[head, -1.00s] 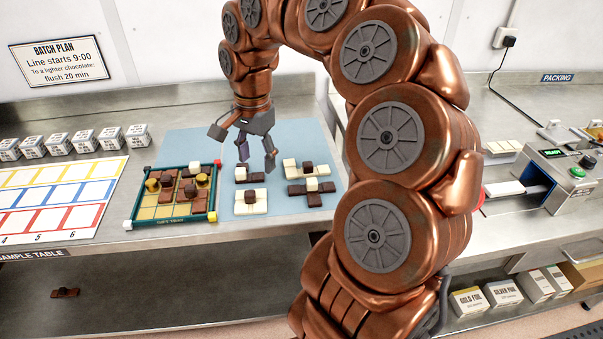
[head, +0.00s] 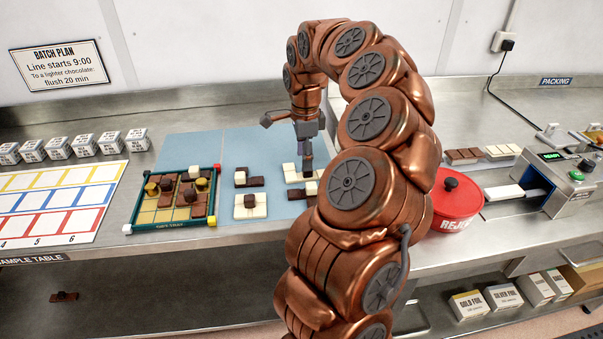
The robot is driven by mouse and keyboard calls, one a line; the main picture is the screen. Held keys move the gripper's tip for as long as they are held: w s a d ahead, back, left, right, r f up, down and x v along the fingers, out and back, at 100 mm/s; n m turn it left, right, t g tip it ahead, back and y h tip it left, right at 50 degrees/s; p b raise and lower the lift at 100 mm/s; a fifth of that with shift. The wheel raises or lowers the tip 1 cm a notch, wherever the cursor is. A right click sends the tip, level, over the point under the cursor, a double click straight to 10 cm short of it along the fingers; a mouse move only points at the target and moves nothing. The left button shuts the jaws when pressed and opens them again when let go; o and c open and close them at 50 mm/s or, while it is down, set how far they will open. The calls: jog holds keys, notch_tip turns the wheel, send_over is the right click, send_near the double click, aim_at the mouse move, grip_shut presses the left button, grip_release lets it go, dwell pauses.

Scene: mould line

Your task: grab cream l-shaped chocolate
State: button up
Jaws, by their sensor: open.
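A cream chocolate piece (head: 289,169), which looks L-shaped, lies at the back right of the blue mat (head: 205,152). The fingers overlap in this view, but the gripper is open. I cannot tell whether the fingertips touch the piece or are still above it.
Dark pieces with cream knobs lie close by, one in front of my gripper (head: 299,192) and one to the left (head: 254,182). A green-framed tray (head: 170,223) of chocolates stands left. A red reject tub (head: 456,204) stands right of my arm.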

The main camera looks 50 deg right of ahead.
jog(key=shift+d+f+p, duration=0.1)
jog(key=shift+f+p, duration=0.45)
jog(key=shift+f, duration=1.45)
grip_shut()
